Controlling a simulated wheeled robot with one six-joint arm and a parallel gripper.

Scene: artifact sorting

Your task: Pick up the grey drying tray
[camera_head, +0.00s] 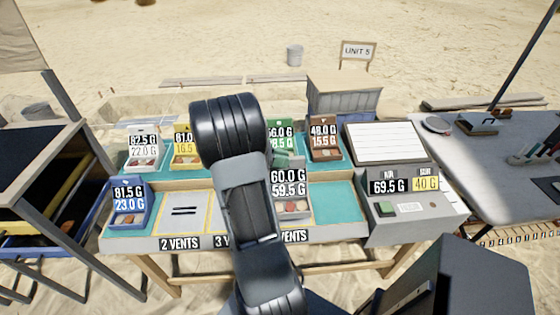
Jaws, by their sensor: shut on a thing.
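A small grey tray (293,213) with reddish and pale pieces in it stands in the front row of the bench, right of my arm. Labels above it read 60.0 G and 59.5. My arm covers its left side. My black arm rises from the bottom middle and bends over the bench. My gripper is hidden behind the arm, so its fingers and any contact with the tray do not show.
The bench also holds a blue tray (130,217), a white tray (144,162), a brown tray (324,153) and a grey control box (420,222). A teal bay (336,203) right of the grey tray is empty. Tables flank both sides.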

